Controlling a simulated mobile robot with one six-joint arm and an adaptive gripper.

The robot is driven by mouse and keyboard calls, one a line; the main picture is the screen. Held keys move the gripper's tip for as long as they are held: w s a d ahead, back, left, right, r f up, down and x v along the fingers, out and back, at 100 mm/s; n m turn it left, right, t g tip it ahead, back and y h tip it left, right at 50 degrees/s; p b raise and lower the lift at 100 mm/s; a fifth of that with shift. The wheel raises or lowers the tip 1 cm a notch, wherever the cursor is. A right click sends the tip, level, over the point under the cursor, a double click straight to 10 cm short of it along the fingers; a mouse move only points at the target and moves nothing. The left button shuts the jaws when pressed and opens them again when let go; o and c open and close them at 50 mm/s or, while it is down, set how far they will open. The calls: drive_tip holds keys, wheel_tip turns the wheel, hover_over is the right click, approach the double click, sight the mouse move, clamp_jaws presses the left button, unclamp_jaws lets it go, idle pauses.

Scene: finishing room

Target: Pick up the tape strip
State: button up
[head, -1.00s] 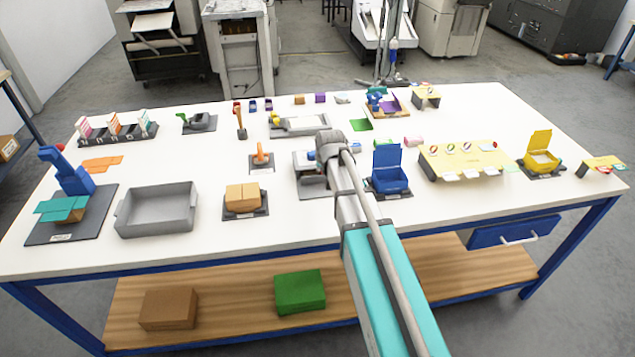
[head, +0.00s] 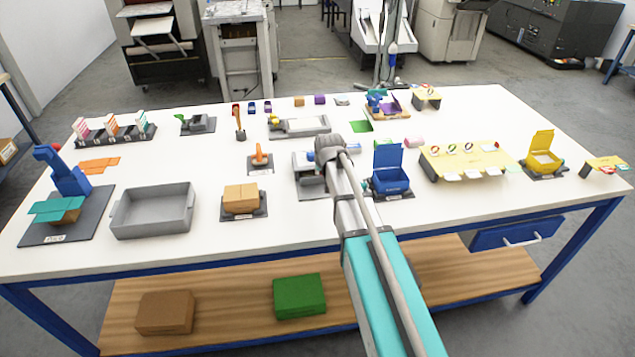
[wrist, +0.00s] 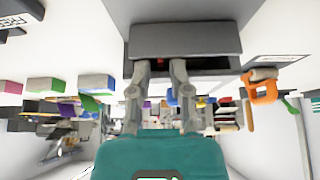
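I cannot make out a tape strip for certain in either view. My gripper (wrist: 160,68) shows in the wrist view with its two fingers apart and nothing visible between them. Its fingertips are in front of a grey device (wrist: 187,42) with a dark opening, and a small red spot shows inside that opening. I cannot tell whether the fingers touch it. In the head view a grey device (head: 310,188) stands beside the end of my arm, which hides part of it and the fingers.
An orange-handled tool (head: 258,157) stands left of the arm, and a blue open-lidded box (head: 389,180) stands close on its right. A cardboard block (head: 240,198) and a grey tray (head: 185,228) are farther left. The white table (head: 290,240) is clear along its front edge.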

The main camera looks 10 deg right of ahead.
drive_tip(key=shift+b+x, duration=0.85)
drive_tip(key=shift+x, duration=0.45)
drive_tip(key=shift+c, duration=0.3)
clamp_jaws()
